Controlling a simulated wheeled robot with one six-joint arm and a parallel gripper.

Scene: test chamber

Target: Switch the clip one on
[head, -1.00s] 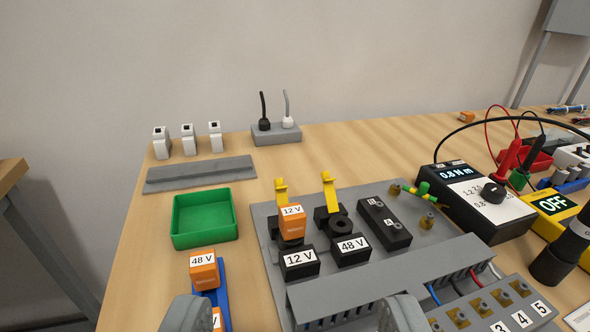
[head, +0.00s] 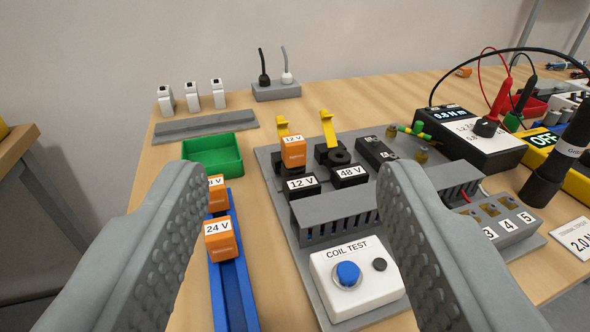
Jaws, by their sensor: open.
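My gripper (head: 297,172) is open and empty, its two grey fingers spread wide above the bench. A yellow instrument (head: 543,141) at the right edge has a display reading OFF; part of it is cut off or hidden behind a black cylinder. Red (head: 503,98) and black (head: 522,104) leads stand behind it. A black and white instrument (head: 470,138) reads 0.8 N m. On the grey panel, two sockets have raised yellow clips, the left (head: 282,125) and the right (head: 327,128). The left socket holds an orange 12 V block (head: 293,152); the right socket looks empty.
A white COIL TEST box (head: 357,284) with a blue button sits between the fingers. A blue rail (head: 233,290) holds orange blocks beside the left finger. A green tray (head: 212,154) is behind. A black cylinder (head: 540,188) stands at right.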

